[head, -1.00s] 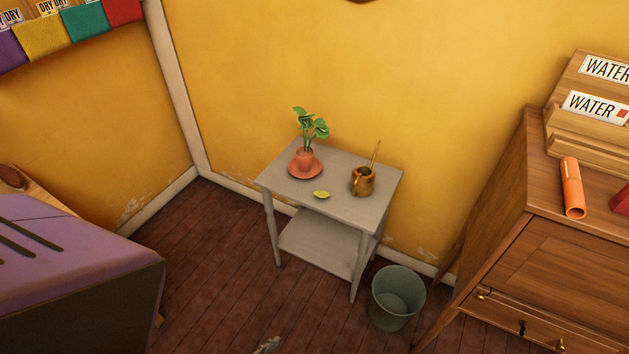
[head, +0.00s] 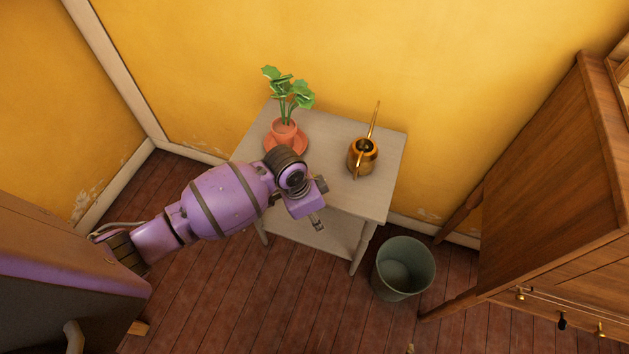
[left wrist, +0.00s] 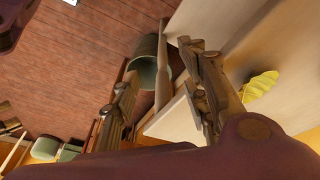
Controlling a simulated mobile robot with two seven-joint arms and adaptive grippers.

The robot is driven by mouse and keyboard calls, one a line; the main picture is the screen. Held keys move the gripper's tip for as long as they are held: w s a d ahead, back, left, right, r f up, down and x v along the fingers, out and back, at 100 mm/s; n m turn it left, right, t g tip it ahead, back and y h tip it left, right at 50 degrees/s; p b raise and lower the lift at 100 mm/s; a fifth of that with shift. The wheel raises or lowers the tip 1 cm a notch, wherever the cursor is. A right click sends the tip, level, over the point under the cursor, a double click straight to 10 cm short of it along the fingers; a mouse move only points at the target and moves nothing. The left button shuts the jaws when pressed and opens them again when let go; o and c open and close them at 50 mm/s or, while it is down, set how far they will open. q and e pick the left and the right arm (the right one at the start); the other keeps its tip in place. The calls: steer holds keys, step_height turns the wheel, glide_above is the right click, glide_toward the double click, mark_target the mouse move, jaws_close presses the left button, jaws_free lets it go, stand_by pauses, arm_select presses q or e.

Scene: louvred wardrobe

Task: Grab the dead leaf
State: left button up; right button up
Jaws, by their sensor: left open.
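The dead leaf (left wrist: 262,84) is yellow and lies on the pale grey side table, as the left wrist view shows. In the head view it is hidden behind my left arm. My left gripper (head: 317,222) hangs at the table's front edge with its fingers pointing down. In the left wrist view the gripper (left wrist: 162,66) is open, with nothing between its fingers. The leaf is to the right of both fingers there, apart from them. My right gripper is not in view.
The table (head: 340,200) also bears a potted green plant (head: 284,132) on a terracotta saucer and a brass watering can (head: 362,156). A grey-green bin (head: 403,268) stands on the floor at its right. A wooden cabinet (head: 550,190) is at the right.

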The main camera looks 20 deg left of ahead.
arm_select(q)
steer(key=shift+m+y, duration=0.7)
steer(key=shift+m, duration=0.1)
steer(key=w+a+r, duration=0.1)
steer(key=w+r, duration=0.1)
steer(key=w, duration=0.1)
steer(key=w+a+r, duration=0.1)
steer(key=w+r, duration=0.2)
steer(key=w, duration=0.1)
steer(key=w+a+r, duration=0.2)
steer(key=w+r, duration=0.1)
steer(key=shift+w+b, duration=0.3)
steer(key=shift+w, duration=0.1)
steer(key=shift+w+f, duration=0.1)
steer(key=shift+f, duration=0.1)
steer(key=f, duration=0.7)
steer(key=shift+s, duration=0.2)
steer(key=shift+c, duration=0.3)
steer(key=shift+r, duration=0.1)
steer(key=c, duration=0.5)
steer(key=shift+c, duration=0.2)
